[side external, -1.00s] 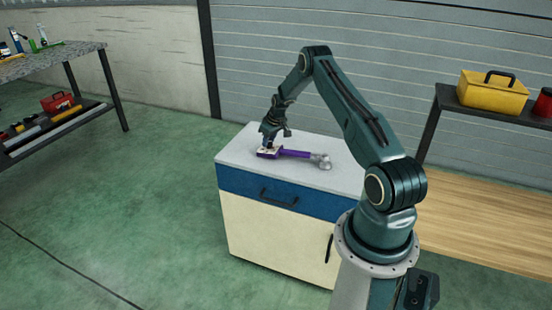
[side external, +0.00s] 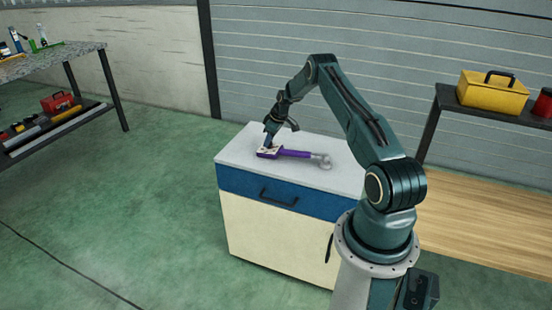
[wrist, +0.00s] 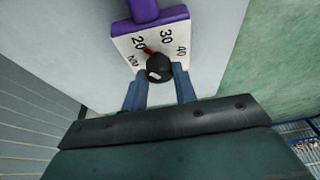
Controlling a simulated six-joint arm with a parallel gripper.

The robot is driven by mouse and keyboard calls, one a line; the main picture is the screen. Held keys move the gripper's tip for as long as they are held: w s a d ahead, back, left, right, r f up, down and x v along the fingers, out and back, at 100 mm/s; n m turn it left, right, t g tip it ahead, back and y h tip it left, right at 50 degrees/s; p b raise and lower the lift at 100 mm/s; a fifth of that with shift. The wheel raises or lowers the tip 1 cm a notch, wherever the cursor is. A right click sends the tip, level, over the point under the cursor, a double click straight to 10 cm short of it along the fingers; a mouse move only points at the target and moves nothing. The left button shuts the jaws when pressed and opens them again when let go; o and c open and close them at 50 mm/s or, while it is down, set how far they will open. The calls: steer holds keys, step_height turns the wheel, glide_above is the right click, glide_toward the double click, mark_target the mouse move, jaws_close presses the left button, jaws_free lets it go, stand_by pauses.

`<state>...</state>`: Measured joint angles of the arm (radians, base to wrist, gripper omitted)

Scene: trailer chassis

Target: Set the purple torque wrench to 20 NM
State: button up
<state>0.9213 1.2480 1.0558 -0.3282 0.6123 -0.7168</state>
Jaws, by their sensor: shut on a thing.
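The purple torque wrench (side external: 292,153) lies on the cabinet top, its head to the right and its white scale plate (wrist: 125,46) at the left end. In the wrist view the plate reads NM, 20, 30 and 40. A black knob (wrist: 158,66) stands on the plate. Its red pointer (wrist: 148,50) points up and left, close to the 20 mark. My gripper (side external: 268,146) is over the plate in the side view. In the wrist view my gripper (wrist: 160,82) has its two blue fingers on either side of the knob, shut on it. The fingers' contact is partly hidden.
The wrench lies on a grey-topped cabinet (side external: 330,179) with a blue drawer. The cabinet top around the wrench is clear. A yellow toolbox (side external: 492,92) stands on a dark shelf at the right. A workbench (side external: 50,60) with tools is far left.

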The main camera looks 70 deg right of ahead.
steer(key=o, duration=1)
steer(key=shift+r, duration=0.15)
steer(key=v, duration=1.3)
steer(key=shift+s+r, duration=0.15)
steer(key=shift+r, duration=0.1)
